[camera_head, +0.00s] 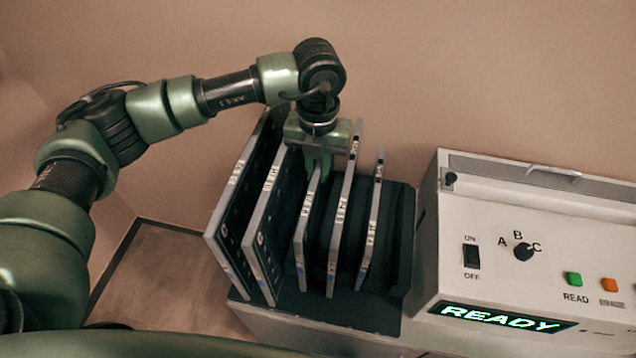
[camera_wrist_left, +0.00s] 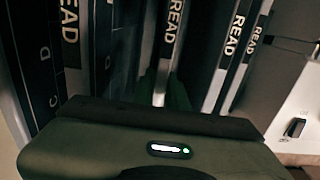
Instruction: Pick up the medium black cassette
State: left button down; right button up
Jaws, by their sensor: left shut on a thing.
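Several upright black cassettes with pale, labelled edges stand side by side in a dark rack. The two at the left are the largest. My left gripper (camera_head: 318,165) points down over the rack and is shut on the third cassette from the left (camera_head: 303,235), at the far end of its top edge. In the left wrist view this cassette's READ edge (camera_wrist_left: 170,35) runs down between the fingers (camera_wrist_left: 168,92). The gripper hides part of its top. It still stands among the others; I cannot tell whether it is lifted. My right gripper is not in view.
Large cassettes (camera_head: 236,195) stand close at the left, and a tall one (camera_head: 343,215) and a smaller one (camera_head: 372,220) close at the right. An empty part of the rack (camera_head: 402,240) lies beyond. A white reader machine (camera_head: 470,210) showing READY stands at the right.

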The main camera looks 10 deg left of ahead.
pick_arm(q)
jog(key=shift+r, duration=0.2)
notch_tip(320, 180, up, 20)
jog(key=b, duration=0.4)
jog(key=shift+f, duration=0.15)
dwell(0.3)
notch_tip(320, 180, up, 9)
jog(key=p, duration=0.7)
dwell(0.3)
